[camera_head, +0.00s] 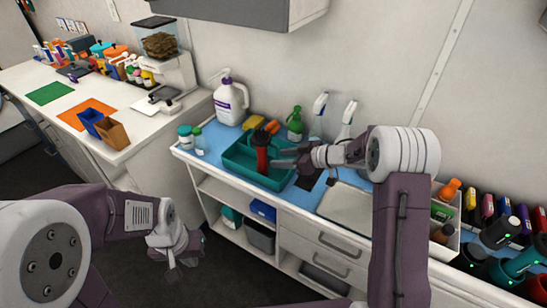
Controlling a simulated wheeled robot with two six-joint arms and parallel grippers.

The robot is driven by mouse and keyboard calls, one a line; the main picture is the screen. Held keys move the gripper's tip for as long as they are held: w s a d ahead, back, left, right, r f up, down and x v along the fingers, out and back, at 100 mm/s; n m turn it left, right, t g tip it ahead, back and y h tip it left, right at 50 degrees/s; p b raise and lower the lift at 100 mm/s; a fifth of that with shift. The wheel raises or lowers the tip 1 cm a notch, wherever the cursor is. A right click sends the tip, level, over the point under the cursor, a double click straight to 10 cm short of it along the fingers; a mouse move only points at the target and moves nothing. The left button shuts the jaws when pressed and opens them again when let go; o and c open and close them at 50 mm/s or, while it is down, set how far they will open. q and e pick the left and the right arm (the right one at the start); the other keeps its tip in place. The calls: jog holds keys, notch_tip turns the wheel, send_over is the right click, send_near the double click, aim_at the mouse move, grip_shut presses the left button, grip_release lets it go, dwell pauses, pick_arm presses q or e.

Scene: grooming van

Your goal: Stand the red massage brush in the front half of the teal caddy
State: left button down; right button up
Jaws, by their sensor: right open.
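The teal caddy (240,171) sits on the blue counter top. The red massage brush (263,157), with a black top end, is upright inside the caddy, around its middle to front part. Its lower end is hidden by the caddy wall or too small to make out. My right gripper (284,163) reaches in from the right over the caddy, and its fingers point at the brush. It is open and close beside the brush; I cannot tell whether it touches. My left gripper (180,262) hangs low at the left, away from the counter; its jaws are too unclear to read.
A white jug (230,102), a green bottle (295,123) and spray bottles (347,122) stand behind the caddy. Small teal-lidded jars (186,137) stand to its left. A grey cabinet (240,10) hangs above.

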jog(key=shift+d, duration=0.1)
jog(key=s+d+m+t+h, duration=0.2)
jog(key=d+m+h, duration=0.4)
jog(key=d+h, duration=0.25)
jog(key=s+d+f+m+g, duration=0.1)
jog(key=s, duration=0.4)
jog(key=s+d+f+m+g+h, duration=0.1)
jog(key=s+g, duration=0.1)
jog(key=s, duration=0.3)
jog(key=s+d+f+m+g+h, duration=0.1)
jog(key=s+f, duration=0.1)
jog(key=s, duration=0.3)
jog(key=shift+s+m, duration=0.1)
jog(key=shift+m, duration=0.3)
jog(key=s+a+f+g, duration=0.1)
jog(key=s+g, duration=0.1)
jog(key=s, duration=0.3)
jog(key=s+a+m+g, duration=0.1)
jog(key=s+g, duration=0.1)
jog(key=s, duration=0.4)
jog(key=shift+s+a+f+y, duration=0.2)
jog(key=shift+a+f+y, duration=0.15)
jog(key=shift+y, duration=0.1)
